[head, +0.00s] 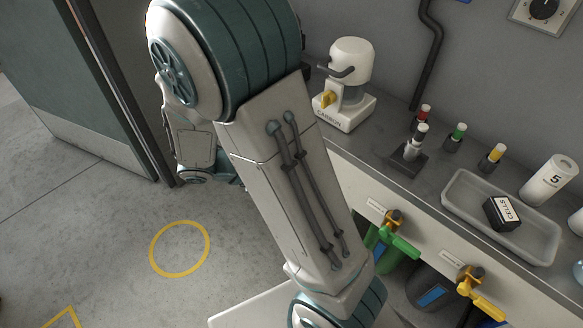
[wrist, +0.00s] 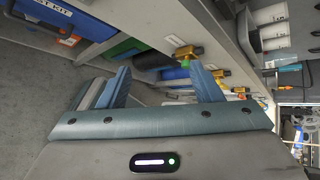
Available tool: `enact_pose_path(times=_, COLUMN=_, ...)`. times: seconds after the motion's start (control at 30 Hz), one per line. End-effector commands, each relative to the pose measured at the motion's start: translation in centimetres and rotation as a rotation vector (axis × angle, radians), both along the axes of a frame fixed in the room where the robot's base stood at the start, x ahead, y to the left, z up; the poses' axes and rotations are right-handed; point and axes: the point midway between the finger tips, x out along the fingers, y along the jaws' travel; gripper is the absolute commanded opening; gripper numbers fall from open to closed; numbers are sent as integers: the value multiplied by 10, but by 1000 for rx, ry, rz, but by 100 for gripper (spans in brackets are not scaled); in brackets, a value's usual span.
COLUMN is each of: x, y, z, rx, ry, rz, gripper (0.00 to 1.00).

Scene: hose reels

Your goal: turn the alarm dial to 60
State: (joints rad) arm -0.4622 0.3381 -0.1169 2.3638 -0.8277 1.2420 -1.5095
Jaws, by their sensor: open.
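A dial with a black knob (head: 543,9) on a pale square plate is on the grey wall at the top right of the head view. The top frame edge cuts it off. Marks show around the knob, but I cannot read its setting or any name. My gripper (wrist: 160,82) shows in the wrist view with its two blue-grey fingers apart and nothing between them. It points toward the area under the counter, away from the dial, which is not seen in the wrist view. My arm fills the middle of the head view, and my fingers are not visible there.
The counter (head: 385,172) carries a white carbon unit (head: 343,112), several colour-capped vials, a grey tray (head: 535,242) with a black cells box (head: 502,212), and a white cylinder (head: 549,180). Green and yellow hose valves project below. A blue kit box (wrist: 70,18) is near my gripper.

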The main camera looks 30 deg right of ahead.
Motion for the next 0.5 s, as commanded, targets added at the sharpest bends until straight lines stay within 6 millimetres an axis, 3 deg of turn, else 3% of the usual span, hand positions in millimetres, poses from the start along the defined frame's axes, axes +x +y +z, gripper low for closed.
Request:
enact_pose_path(times=0.03, x=8, y=2, z=-28, rx=-55, ry=130, rz=117, gripper=59)
enact_pose_path(times=0.2, x=40, y=11, z=-74, rx=-252, ry=575, rz=466, gripper=59)
enact_pose_path(times=0.4, x=69, y=30, z=-117, rx=-472, ry=998, rz=720, gripper=59)
enact_pose_path(times=0.5, x=78, y=37, z=-129, rx=-546, ry=1128, rz=782, gripper=59)
